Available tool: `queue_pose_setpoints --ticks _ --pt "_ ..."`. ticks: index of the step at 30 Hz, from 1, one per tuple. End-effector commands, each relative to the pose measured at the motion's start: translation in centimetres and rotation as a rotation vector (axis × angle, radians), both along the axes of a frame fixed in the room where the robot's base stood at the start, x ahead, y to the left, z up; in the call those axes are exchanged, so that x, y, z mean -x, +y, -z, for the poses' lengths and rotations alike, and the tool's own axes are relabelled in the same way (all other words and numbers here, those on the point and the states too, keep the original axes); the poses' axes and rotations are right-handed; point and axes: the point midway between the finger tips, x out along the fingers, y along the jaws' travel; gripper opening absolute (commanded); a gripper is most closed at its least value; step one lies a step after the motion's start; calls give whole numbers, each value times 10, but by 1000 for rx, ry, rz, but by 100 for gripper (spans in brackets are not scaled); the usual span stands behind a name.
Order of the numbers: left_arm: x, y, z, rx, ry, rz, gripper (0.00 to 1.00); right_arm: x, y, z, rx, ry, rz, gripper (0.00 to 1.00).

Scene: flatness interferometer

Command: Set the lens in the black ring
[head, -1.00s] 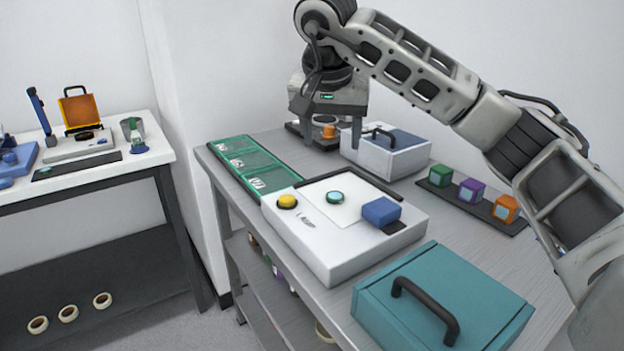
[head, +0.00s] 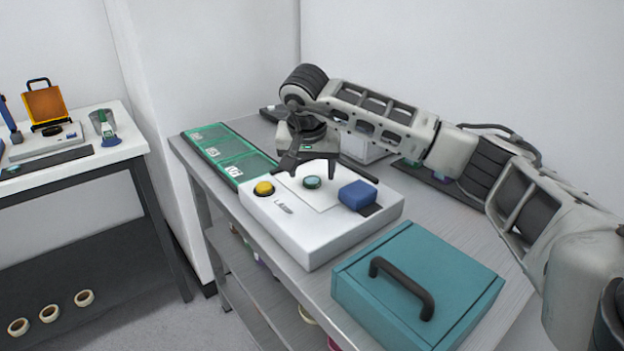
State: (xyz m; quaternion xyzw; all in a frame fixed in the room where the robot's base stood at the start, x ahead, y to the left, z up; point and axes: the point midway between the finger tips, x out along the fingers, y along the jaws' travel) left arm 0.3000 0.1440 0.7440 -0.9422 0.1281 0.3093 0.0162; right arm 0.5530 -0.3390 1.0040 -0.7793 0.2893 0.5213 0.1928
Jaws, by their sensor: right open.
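The lens, a small round teal disc with a dark rim (head: 312,182), lies on the white sheet on top of the white box-shaped device (head: 287,236). My right gripper (head: 311,171) is open and empty, pointing down just above and behind the lens, with its fingers spread to either side. Whether the fingertips are level with the lens I cannot tell. A small black ring (head: 52,130) shows on the grey-white instrument with the orange upright lid (head: 46,104) on the left table. My left gripper is not in view.
The device also carries a yellow button (head: 264,188) and a blue block (head: 357,194). A green tray (head: 226,152) lies to its left, and a teal case with a black handle (head: 418,285) stands in front.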

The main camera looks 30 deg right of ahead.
Motion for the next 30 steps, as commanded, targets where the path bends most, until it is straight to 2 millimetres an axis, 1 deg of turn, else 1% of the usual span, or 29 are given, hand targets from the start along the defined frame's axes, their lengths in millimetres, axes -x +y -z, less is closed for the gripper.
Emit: queue_pose_setpoints --ticks 1,5,12,13,14,15,17,18,20,21,26,30 --pt "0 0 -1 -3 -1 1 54 -2 -2 7 -2 3 1 61" --pt "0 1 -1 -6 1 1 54 -5 -4 17 0 0 -1 61" --pt "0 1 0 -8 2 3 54 -6 -5 19 0 0 -1 61" --pt "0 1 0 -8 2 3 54 -6 -5 19 0 0 -1 55" --pt "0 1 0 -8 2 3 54 -6 -5 19 0 0 -1 47" --pt "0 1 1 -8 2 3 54 -6 -5 19 0 0 -1 36" --pt "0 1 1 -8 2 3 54 -6 -5 19 -1 -1 -2 19" --pt "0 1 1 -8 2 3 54 -6 -5 19 -1 -1 -2 13" --pt "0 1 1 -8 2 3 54 -6 -5 18 0 -2 -2 12" --pt "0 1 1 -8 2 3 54 -6 -5 18 0 -2 -2 9" --pt "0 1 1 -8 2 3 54 -6 -5 18 -1 -2 -1 9" --pt "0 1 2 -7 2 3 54 -7 -5 13 0 -4 -1 9"
